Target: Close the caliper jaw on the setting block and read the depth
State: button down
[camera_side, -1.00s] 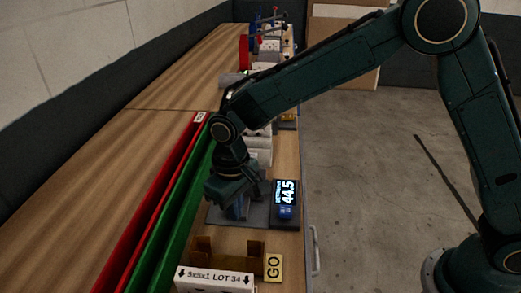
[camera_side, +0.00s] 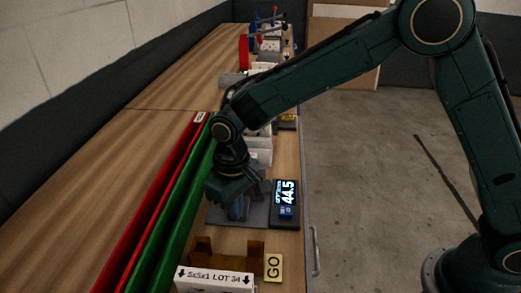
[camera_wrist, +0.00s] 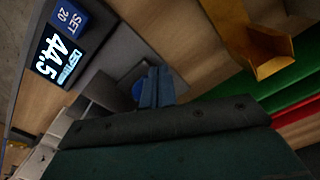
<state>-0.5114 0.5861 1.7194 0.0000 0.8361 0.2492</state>
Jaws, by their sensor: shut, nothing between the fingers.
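My gripper (camera_side: 240,208) is low over the grey gauge plate (camera_side: 222,216) in the side view. In the wrist view its two blue-grey fingers (camera_wrist: 156,86) are together with nothing between them. The caliper jaw is not clearly made out.
Green (camera_side: 170,213) and red (camera_side: 150,205) rails run along the left. Several items crowd the bench's far end.

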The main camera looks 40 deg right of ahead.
jog(key=shift+w+d, duration=1.2)
dwell(1.9)
jog(key=shift+s+a, duration=0.55)
dwell(0.4)
jog(key=shift+r, duration=0.15)
jog(key=shift+r, duration=3.35)
